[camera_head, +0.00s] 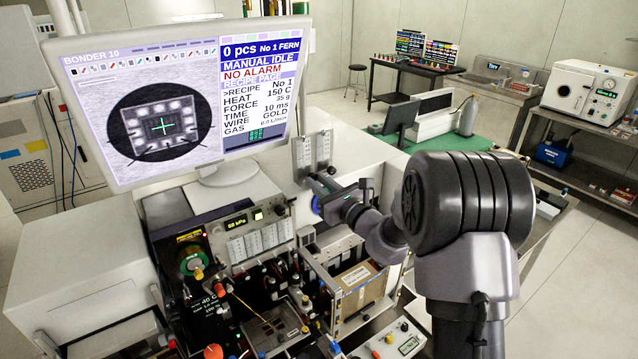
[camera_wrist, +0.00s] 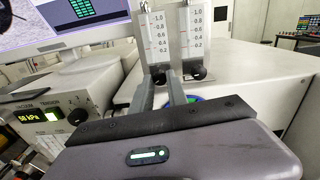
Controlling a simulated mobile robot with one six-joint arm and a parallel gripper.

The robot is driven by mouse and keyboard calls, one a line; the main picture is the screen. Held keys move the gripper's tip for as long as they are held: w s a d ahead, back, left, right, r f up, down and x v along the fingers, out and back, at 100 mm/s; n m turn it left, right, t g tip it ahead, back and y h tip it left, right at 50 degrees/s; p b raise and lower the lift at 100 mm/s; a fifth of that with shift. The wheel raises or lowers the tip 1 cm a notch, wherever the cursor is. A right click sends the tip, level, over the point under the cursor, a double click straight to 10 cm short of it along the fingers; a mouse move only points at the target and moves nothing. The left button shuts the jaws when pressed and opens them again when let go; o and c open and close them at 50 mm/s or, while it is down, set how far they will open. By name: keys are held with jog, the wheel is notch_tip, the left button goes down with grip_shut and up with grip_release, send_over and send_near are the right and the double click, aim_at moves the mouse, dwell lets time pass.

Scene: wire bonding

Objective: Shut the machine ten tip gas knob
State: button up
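Two flow meters with white scales stand side by side behind the bonder: a left one (camera_wrist: 157,38) and a right one (camera_wrist: 193,32). Each has a black knob at its foot, the left knob (camera_wrist: 158,77) and the right knob (camera_wrist: 198,73). No label shows which one is the tip gas. My gripper (camera_wrist: 162,82) points at the left knob, its two fingers apart, with the tips close to that knob. Contact cannot be made out. In the head view my gripper (camera_head: 322,182) is just below the flow meter panel (camera_head: 313,150).
The monitor (camera_head: 185,95) headed "BONDER 10" shows manual idle, no alarm and a gas line. A kPa panel (camera_head: 250,235) lies left of my gripper. A white housing (camera_wrist: 240,85) lies to the right. Below are crowded fixtures and a cardboard-coloured box (camera_head: 362,285).

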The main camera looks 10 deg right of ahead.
jog(key=m+p, duration=0.2)
jog(key=shift+r+m, duration=0.25)
jog(key=shift+m, duration=0.05)
grip_shut()
jog(key=shift+m+p, duration=0.6)
jog(key=shift+p, duration=0.1)
jog(key=shift+f+m, duration=0.3)
jog(key=shift+m, duration=0.1)
jog(key=o, duration=0.8)
grip_release()
jog(key=b+v, duration=0.1)
jog(key=v, duration=1.6)
jog(key=shift+s+b, duration=0.2)
jog(key=shift+b, duration=0.2)
